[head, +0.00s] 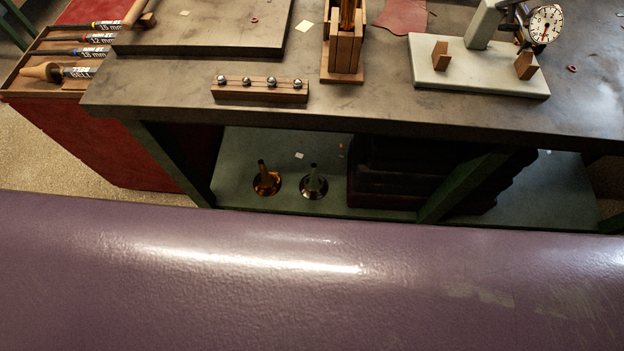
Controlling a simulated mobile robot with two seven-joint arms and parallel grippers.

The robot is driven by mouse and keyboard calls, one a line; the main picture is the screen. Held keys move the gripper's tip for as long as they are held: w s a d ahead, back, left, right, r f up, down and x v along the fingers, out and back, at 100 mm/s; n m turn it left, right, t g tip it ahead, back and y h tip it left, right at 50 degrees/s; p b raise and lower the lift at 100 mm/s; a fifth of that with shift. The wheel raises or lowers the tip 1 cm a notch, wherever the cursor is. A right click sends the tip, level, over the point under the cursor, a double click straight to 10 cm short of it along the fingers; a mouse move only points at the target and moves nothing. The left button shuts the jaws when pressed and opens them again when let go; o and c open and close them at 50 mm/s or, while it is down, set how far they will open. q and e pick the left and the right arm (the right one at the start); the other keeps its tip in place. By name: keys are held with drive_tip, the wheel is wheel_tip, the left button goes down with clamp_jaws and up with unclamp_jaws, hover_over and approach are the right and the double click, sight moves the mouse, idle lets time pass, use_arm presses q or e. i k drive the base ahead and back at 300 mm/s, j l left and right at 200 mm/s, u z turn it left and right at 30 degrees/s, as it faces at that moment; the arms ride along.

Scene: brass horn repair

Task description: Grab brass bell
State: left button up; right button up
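A brass bell (267,181) stands flared end down on the green lower shelf under the workbench, with its narrow tube pointing up. A similar silver-coloured bell (313,184) stands just to its right, a small gap apart. Neither of my grippers is in the head view, so I cannot see their state.
The workbench top (180,90) overhangs the lower shelf (235,150). A dark stack (400,185) fills the shelf right of the bells, behind a green leg (465,185). A wooden ball rack (260,90) and a gauge stand (478,70) are on top. A purple surface fills the foreground.

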sight(266, 182)
drive_tip(key=j+u, duration=0.1)
drive_tip(key=j, duration=0.5)
drive_tip(key=j+u, duration=0.15)
drive_tip(key=j, duration=0.4)
drive_tip(key=i+j+u, duration=0.1)
drive_tip(key=j, duration=0.5)
drive_tip(key=i+j+u, duration=0.1)
drive_tip(key=j, duration=0.45)
